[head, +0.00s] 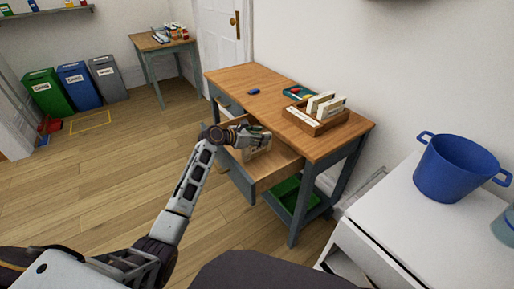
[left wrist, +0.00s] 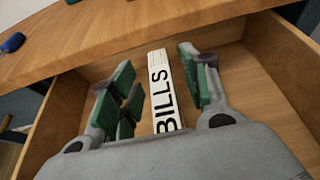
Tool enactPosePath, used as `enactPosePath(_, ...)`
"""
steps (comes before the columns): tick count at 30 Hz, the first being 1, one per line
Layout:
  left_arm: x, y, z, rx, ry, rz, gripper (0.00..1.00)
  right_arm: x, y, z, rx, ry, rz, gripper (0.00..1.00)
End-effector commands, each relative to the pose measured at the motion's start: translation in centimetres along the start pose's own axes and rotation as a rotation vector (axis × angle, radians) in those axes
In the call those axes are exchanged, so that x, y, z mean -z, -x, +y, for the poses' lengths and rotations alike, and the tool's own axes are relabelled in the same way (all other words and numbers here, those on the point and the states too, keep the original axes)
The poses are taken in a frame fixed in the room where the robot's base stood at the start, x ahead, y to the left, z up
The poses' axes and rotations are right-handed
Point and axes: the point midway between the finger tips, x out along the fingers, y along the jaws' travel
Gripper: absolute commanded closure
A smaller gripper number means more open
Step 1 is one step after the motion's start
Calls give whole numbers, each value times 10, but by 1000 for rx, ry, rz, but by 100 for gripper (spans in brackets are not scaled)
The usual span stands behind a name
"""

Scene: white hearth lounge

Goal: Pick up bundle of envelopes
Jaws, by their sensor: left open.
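The bundle of envelopes (left wrist: 162,92), white with a band reading "BILLS", stands on edge in an open wooden drawer (left wrist: 282,85). In the head view the bundle (head: 257,152) shows just below my left gripper, partly hidden by it. My left gripper (head: 262,136) is over the drawer (head: 268,171). In the left wrist view its green-padded fingers (left wrist: 160,88) are open, one on each side of the bundle, with gaps between pads and bundle. My right gripper is not in view.
The desk (head: 262,82) top above the drawer holds a wooden organizer (head: 318,121) with cards, a small tray (head: 297,92) and a blue object (head: 253,91). A white cabinet with a blue pot (head: 455,168) is at the right. Floor left of the desk is clear.

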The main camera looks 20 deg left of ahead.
Motion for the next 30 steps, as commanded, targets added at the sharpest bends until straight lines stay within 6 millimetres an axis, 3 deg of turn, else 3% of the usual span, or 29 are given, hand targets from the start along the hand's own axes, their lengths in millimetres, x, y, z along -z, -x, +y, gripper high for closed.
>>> enactPosePath(7,0,0,0,0,0,0,55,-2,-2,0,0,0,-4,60)
enactPosePath(18,0,0,0,0,0,0,100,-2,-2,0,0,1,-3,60)
enactPosePath(30,0,0,0,0,0,-1,100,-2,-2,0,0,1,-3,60)
